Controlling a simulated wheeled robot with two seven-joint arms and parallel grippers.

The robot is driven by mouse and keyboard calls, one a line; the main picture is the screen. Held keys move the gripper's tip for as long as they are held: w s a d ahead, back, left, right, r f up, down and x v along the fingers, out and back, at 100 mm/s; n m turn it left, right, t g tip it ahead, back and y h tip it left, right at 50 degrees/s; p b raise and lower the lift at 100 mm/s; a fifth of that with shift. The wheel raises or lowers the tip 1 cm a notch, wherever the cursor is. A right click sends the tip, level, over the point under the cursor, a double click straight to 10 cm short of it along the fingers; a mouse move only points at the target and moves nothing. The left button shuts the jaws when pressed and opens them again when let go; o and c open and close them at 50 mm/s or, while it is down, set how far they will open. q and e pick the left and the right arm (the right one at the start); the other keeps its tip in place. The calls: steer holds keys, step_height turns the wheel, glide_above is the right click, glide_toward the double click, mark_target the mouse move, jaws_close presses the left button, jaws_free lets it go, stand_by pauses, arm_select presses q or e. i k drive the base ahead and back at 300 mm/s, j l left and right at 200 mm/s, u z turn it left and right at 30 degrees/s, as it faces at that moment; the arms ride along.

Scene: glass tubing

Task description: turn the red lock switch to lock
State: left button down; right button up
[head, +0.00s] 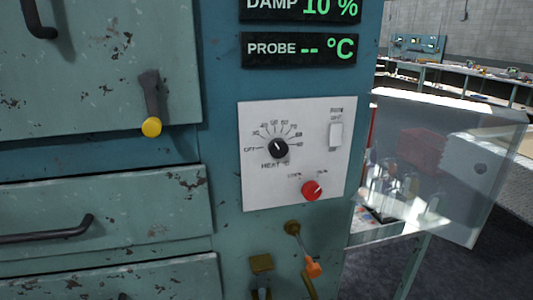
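The red lock switch (312,190) is a round red knob low on the white control panel (257,192) of the teal cabinet. A pale pointer line on the knob appears to slant to the upper right. Small labels sit above it on the left and right, too blurred to read surely. Neither of my grippers can be made out in the head view, and nothing touches the knob.
A black heat dial (278,149) and a white rocker switch (336,135) share the panel. Below hangs an orange-tipped lever (312,267). A translucent panel (450,125) stands right.

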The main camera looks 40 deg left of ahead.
mark_target(311, 191)
steer(key=u, duration=1.1)
